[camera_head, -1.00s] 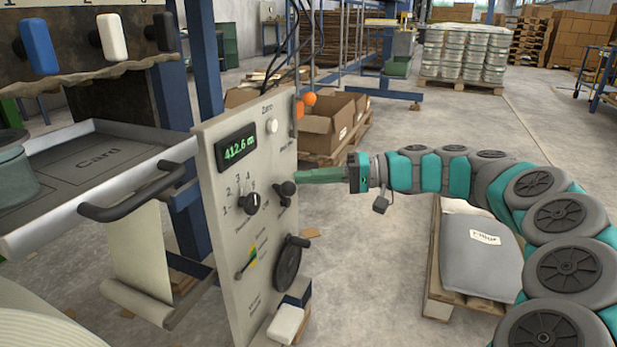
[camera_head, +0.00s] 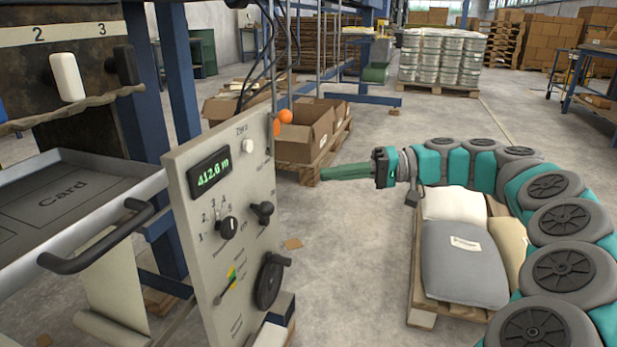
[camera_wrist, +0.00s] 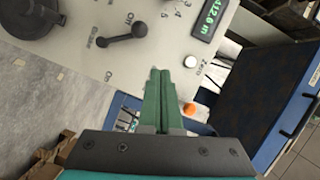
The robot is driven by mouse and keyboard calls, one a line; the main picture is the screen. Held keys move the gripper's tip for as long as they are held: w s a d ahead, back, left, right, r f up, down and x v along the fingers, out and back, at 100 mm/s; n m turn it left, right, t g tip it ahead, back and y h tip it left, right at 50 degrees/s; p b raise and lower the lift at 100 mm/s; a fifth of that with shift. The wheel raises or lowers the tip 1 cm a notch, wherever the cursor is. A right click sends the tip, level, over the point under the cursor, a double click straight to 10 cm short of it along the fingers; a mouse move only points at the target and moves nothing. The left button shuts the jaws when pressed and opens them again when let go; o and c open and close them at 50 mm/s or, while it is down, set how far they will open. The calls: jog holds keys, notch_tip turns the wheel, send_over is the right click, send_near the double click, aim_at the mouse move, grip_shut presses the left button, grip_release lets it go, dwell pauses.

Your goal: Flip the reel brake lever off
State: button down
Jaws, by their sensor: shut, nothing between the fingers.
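A short black lever with a ball end (camera_head: 262,212) sits on the right side of the pale control panel (camera_head: 200,245), and I take it for the reel brake lever. In the wrist view the fingertips (camera_wrist: 160,72) lie below and right of the lever, near the white button (camera_wrist: 190,62).
The panel also carries a display (camera_head: 209,172), a rotary knob (camera_head: 228,228), a small lever on a coloured scale (camera_head: 229,284) and a black handwheel (camera_head: 268,281). A tray with a black handle (camera_head: 105,240) is at left. Sacks (camera_head: 462,262) lie on a pallet beneath my arm.

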jog(key=shift+s+d+r, duration=0.1)
jog(key=shift+d+r, duration=0.05)
jog(key=shift+d, duration=0.5)
jog(key=shift+d+r, duration=0.15)
jog(key=shift+d, duration=0.45)
jog(key=s+a+r+n+g+h+p, duration=0.1)
jog(key=s+a+r+g+h+p, duration=0.15)
jog(key=s+a, duration=0.7)
jog(key=s+f+h+p, duration=0.3)
jog(key=s+h+p, duration=0.15)
jog(key=s, duration=0.65)
jog(key=s+d+f+m+h+p, duration=0.2)
jog(key=s+d+f+h, duration=0.2)
jog(key=s+d, duration=0.3)
jog(key=s+d+f+m+h+p, duration=0.1)
jog(key=s+d+f+m+h, duration=0.1)
jog(key=s+d+f+h, duration=0.3)
jog(key=s+d+f, duration=0.1)
jog(key=s+d, duration=0.2)
jog(key=s, duration=0.2)
jog(key=shift+d+f+t+h+p, duration=0.2)
jog(key=shift+d+t+h+p, duration=0.1)
jog(key=shift+t+p, duration=0.1)
jog(key=shift+s, duration=0.1)
